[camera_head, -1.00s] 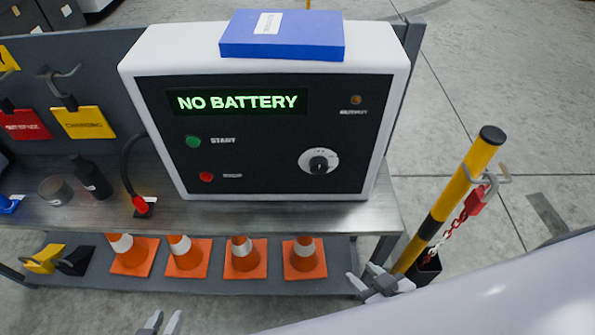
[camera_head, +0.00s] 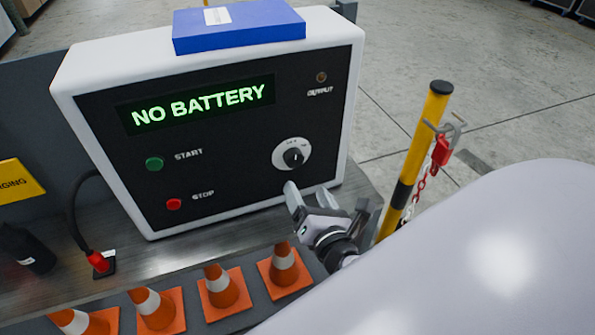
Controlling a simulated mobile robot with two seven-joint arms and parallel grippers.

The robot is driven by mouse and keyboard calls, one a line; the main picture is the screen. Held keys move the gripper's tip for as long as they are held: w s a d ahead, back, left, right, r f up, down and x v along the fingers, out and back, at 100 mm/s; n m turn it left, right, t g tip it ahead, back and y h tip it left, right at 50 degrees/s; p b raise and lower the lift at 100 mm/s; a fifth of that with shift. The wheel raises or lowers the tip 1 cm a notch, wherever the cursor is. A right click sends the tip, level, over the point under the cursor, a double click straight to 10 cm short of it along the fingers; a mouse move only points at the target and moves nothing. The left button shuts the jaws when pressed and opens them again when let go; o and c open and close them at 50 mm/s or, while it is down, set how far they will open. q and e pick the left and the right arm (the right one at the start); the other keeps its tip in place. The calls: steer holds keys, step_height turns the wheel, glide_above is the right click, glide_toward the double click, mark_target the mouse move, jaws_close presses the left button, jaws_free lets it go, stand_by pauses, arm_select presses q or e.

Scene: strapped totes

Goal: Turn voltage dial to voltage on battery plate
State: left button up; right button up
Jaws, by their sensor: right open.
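The voltage dial (camera_head: 293,156) is a black knob on a round white plate at the lower right of the charger's black front panel. The charger (camera_head: 95,72) is a white box on the bench, and its green display (camera_head: 203,104) reads "NO BATTERY". My right gripper (camera_head: 326,192) is open and empty, just below and right of the dial, apart from it. The dial's small markings are too small to read. No battery plate with a readable voltage shows. My left gripper is not in view.
A blue box (camera_head: 240,28) lies on top of the charger. A green start button (camera_head: 154,164) and red stop button (camera_head: 173,204) are on the panel's left. Orange cones (camera_head: 222,288) stand on the lower shelf. A yellow-black post (camera_head: 416,150) with a chain stands at the right.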

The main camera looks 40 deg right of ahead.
mark_target(296, 160)
steer(key=shift+w+d+r+n+t+h+p, duration=0.2)
steer(key=shift+w+d+n, duration=0.3)
steer(key=shift+w, duration=0.75)
steer(key=shift+w+d+r+n+t+p, duration=0.1)
steer(key=shift+w+d+r+n, duration=0.35)
steer(key=shift+w, duration=0.85)
steer(key=shift+w+d+r+n+t+h+p, duration=0.2)
steer(key=shift+w+n, duration=0.45)
steer(key=shift+w, duration=0.6)
steer(key=c, duration=1.1)
